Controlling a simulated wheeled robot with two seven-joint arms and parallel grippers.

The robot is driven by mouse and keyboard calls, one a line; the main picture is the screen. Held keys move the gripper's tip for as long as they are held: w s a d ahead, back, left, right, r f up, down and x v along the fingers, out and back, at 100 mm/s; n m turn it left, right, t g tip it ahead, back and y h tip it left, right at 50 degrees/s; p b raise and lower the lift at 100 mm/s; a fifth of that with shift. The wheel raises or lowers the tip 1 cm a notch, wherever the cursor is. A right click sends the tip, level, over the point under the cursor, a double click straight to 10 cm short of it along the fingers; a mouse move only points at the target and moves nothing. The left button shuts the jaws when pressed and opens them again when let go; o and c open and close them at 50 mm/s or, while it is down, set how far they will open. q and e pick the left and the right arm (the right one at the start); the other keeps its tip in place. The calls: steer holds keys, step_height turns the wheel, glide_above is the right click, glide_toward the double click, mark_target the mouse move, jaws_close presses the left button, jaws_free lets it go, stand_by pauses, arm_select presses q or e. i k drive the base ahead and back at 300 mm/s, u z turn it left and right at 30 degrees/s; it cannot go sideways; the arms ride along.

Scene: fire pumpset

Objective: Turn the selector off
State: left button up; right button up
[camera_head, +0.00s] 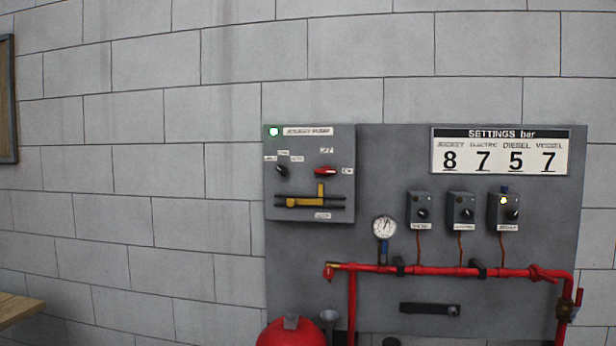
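A grey control box (310,212) labelled as the jockey pump sits at the upper left of the wall panel. On it, a small black selector knob (282,171) has small labels around it and its handle is tilted; I cannot read the labels clearly. To its right is a red rotary switch (326,172), lying roughly level. A green lamp (273,131) glows at the box's top left. Neither of my grippers shows in the head view.
The grey panel (400,145) carries a settings sign (500,151), a round gauge (384,227), three small switch boxes and a red pipe (440,271). A red tank (290,333) stands below. A wooden edge (18,309) is at lower left. The space before the panel looks clear.

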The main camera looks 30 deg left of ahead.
mark_target(283, 171)
steer(key=z, duration=0.05)
steer(key=i, duration=1.45)
steer(key=u, duration=0.5)
